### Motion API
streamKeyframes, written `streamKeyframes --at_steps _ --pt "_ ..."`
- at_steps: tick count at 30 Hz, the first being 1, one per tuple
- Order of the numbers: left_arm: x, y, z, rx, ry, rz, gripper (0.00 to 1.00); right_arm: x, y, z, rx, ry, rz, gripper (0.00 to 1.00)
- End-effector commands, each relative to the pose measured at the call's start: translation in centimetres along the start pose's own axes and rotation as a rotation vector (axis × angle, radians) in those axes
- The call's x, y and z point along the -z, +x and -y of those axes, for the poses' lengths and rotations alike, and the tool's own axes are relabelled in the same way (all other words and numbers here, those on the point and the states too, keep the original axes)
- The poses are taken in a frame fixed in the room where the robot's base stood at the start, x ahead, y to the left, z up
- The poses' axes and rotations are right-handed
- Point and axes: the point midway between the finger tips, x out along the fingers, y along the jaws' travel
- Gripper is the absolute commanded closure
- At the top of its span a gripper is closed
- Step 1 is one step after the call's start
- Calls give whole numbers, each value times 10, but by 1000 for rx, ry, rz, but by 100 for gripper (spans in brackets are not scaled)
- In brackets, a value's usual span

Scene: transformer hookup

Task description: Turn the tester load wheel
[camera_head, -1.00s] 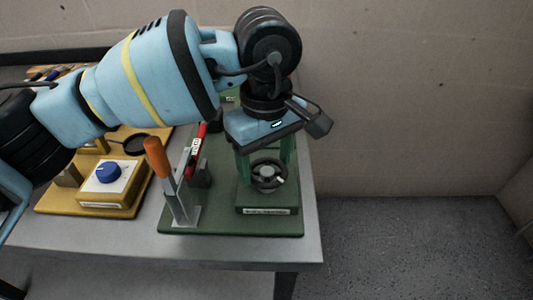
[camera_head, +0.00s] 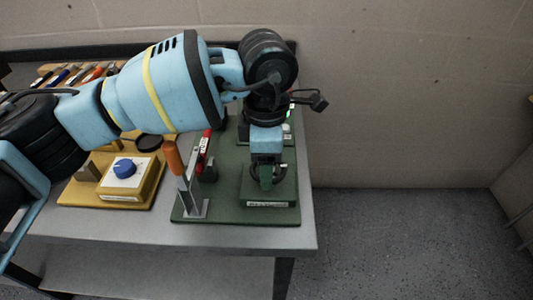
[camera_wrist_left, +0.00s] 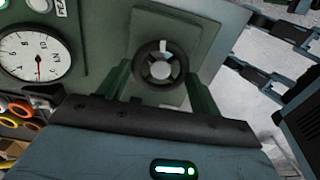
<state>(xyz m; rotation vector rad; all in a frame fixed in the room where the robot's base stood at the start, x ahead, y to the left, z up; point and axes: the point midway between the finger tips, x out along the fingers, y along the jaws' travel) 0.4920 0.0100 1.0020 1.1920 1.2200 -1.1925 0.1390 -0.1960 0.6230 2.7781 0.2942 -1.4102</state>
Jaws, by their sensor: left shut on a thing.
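The tester load wheel is a small dark handwheel with spokes and a pale mark on its rim, on a green block (camera_head: 270,194) at the right end of the table. In the left wrist view the wheel (camera_wrist_left: 160,64) is seen from above, between my two green fingers. My left gripper (camera_head: 267,178) reaches down over the wheel and is shut on it, with the fingers at opposite sides of the rim. In the head view the gripper hides much of the wheel. My right gripper is not in view.
A lever with an orange handle (camera_head: 173,158) stands just left of the wheel, near a red-and-black tool (camera_head: 203,148). A yellow box with a blue knob (camera_head: 124,168) lies farther left. A white dial gauge (camera_wrist_left: 35,57) shows in the wrist view. Open floor lies right of the table.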

Motion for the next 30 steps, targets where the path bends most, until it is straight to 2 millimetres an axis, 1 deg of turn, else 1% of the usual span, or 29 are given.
streamKeyframes --at_steps 1,20,30 --pt "0 -5 0 -5 -47 -1 58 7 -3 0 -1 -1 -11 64" --pt "-1 -8 2 -10 -645 1 58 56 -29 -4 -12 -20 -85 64" --pt "-2 -8 3 -12 -967 5 58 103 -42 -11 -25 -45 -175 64"
